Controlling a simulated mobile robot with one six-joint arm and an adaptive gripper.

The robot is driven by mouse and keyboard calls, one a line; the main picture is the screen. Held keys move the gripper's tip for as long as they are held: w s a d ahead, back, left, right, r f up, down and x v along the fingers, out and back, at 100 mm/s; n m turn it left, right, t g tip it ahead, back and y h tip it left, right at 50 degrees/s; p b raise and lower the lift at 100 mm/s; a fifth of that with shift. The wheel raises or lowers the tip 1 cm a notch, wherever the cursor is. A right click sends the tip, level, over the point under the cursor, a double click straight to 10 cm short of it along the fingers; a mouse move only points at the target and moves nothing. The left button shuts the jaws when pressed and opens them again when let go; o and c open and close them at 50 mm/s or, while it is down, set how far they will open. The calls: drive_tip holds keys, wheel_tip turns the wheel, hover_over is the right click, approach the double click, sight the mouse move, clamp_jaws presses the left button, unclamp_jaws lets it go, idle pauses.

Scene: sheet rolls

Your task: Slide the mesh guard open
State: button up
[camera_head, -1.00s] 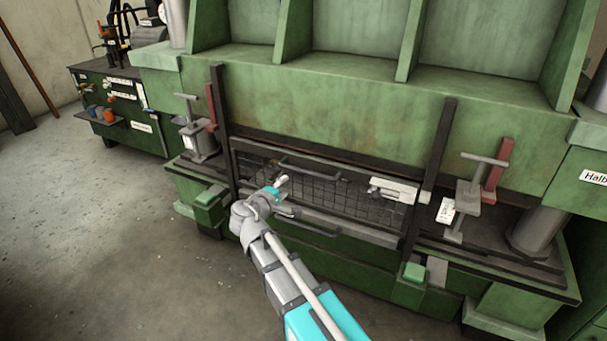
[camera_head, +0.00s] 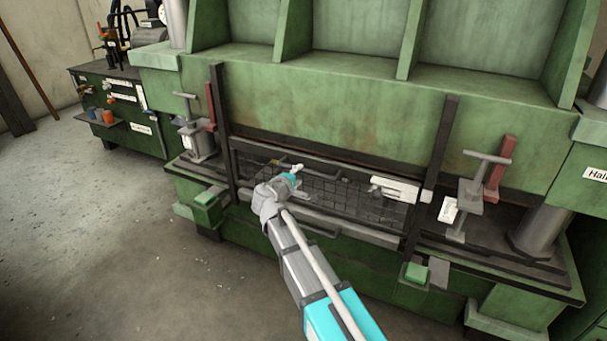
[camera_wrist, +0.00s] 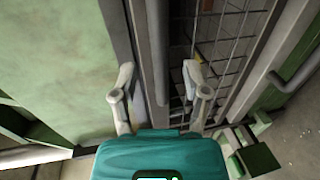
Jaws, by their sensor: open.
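The mesh guard (camera_head: 345,197) is a dark wire grid in a grey frame across the front of the green press. It stands between two dark upright rails. My gripper (camera_head: 300,181) is at the upper left part of the guard, with its fingers one above the other. In the wrist view my gripper (camera_wrist: 158,72) is open, and a dark handle bar (camera_wrist: 156,40) runs between its two fingers. I see no grip on the bar; whether a finger touches it I cannot tell. My arm hides the guard's lower left part.
A lower handle (camera_head: 318,231) sticks out below the mesh. A white box (camera_head: 395,189) sits at the guard's right. Clamp posts stand left (camera_head: 197,140) and right (camera_head: 467,195). Green boxes (camera_head: 416,273) jut out in front. The floor at left is clear.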

sight(302, 172)
drive_tip(key=shift+b+x, duration=0.3)
drive_tip(key=shift+x, duration=1.8)
clamp_jaws()
